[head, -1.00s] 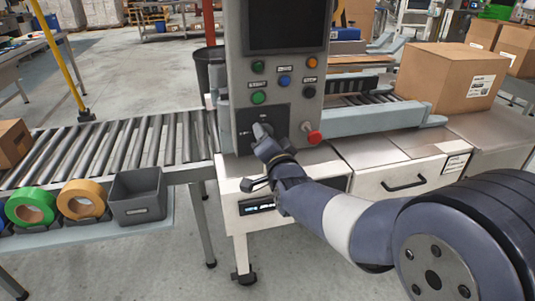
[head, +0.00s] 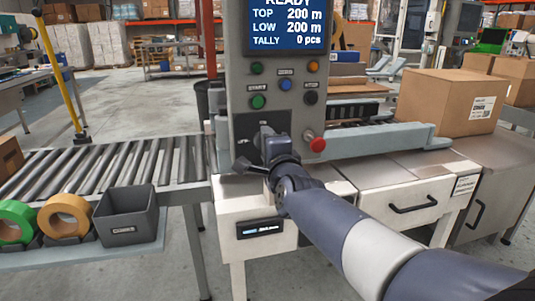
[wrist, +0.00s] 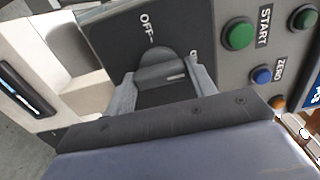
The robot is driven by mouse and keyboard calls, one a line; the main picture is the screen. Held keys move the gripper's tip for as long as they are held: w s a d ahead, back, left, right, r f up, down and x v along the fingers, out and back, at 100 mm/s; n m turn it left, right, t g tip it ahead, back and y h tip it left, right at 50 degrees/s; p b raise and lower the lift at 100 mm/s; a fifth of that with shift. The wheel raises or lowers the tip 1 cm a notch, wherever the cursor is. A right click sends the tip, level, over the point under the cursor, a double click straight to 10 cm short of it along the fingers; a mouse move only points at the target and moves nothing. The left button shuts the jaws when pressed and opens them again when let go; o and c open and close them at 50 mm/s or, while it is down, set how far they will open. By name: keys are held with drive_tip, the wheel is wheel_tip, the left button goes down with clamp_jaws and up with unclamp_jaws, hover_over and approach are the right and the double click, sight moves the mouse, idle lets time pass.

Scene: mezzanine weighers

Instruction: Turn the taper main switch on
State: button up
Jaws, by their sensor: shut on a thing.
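The main switch is a dark grey rotary knob (wrist: 158,68) on a black plate (head: 244,124) low on the grey control panel. In the wrist view an "OFF" label stands above the knob, and a second label at its right is partly hidden by a finger. The knob's pale mark lies at its right end, towards that second label. My gripper (head: 266,137) is at the switch, its two fingers on either side of the knob, shut on it. The panel's screen (head: 288,25) is lit and reads READY, TOP 200 m, LOW 200 m, TALLY 0 pcs.
A red mushroom button (head: 317,144) sits right of my gripper. Green (head: 258,102), blue (head: 285,85) and other buttons are above. A roller conveyor (head: 110,172), tape rolls (head: 64,215) and a grey bin (head: 128,218) stand left. A cardboard box (head: 452,88) is at right.

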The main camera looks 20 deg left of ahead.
idle(0.3)
drive_tip(key=o, duration=1)
drive_tip(key=shift+s+d, duration=0.1)
drive_tip(key=p+v, duration=0.1)
drive_tip(key=v, duration=0.9)
drive_tip(key=shift+s+d, duration=0.1)
drive_tip(key=shift+s, duration=0.15)
drive_tip(key=shift+w, duration=0.15)
